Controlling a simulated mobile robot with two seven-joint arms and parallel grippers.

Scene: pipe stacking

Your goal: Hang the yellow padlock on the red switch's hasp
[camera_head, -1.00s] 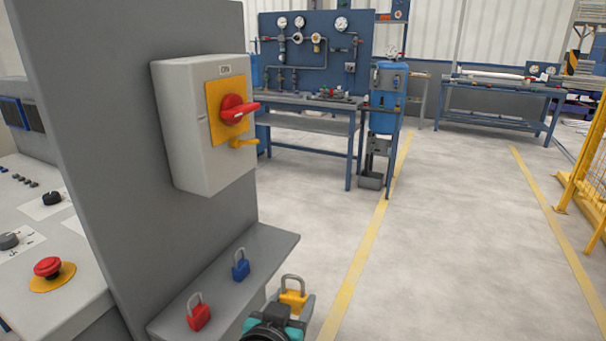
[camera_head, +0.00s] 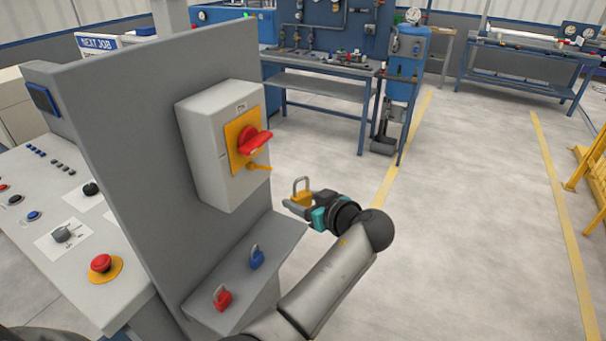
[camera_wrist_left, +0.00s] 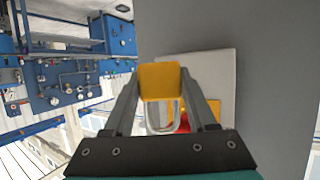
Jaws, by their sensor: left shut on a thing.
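The yellow padlock (camera_head: 302,196) is held upright in my left gripper (camera_head: 299,204), shackle up, to the right of the grey switch box (camera_head: 205,150) and a little below the switch. My left gripper is shut on its body. The red switch (camera_head: 254,141) sits on a yellow plate, with the yellow hasp (camera_head: 258,167) sticking out below it. The padlock and hasp are apart. In the left wrist view the padlock (camera_wrist_left: 160,82) is between the fingers and partly hides the switch (camera_wrist_left: 186,118). My right gripper is not in view.
A red padlock (camera_head: 222,299) and a blue padlock (camera_head: 257,259) stand on the grey shelf (camera_head: 205,308) under the box. A red emergency button (camera_head: 101,263) is on the console at left.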

